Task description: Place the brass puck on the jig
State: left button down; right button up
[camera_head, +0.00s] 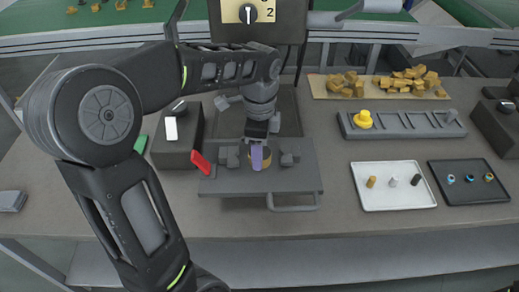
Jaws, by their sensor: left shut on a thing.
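The brass puck (268,161) shows as a small gold-brown disc, partly hidden behind a pale purple strip at my left gripper. My left gripper (258,155) points down over the middle of the grey jig plate (240,186) and is shut on the puck. The puck is between the grey blocks (289,159) on the plate; I cannot tell whether it touches the plate. The jig has a front bar handle (291,206) and a red lever handle (201,163) at its left. My right gripper is not in view.
A white tray (393,202) and a black tray (468,199) hold small parts. Brass pieces (410,79) lie behind. A dark box (172,153) is left of the jig.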

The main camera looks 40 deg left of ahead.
pick_arm(q)
jog(key=c, duration=0.6)
grip_release()
jog(key=shift+f, duration=0.1)
jog(key=shift+r, duration=0.25)
notch_tip(320, 180, up, 7)
jog(key=shift+f, duration=0.2)
notch_tip(320, 180, up, 5)
jog(key=p, duration=0.3)
jog(key=shift+r+p, duration=0.15)
jog(key=shift+p, duration=0.15)
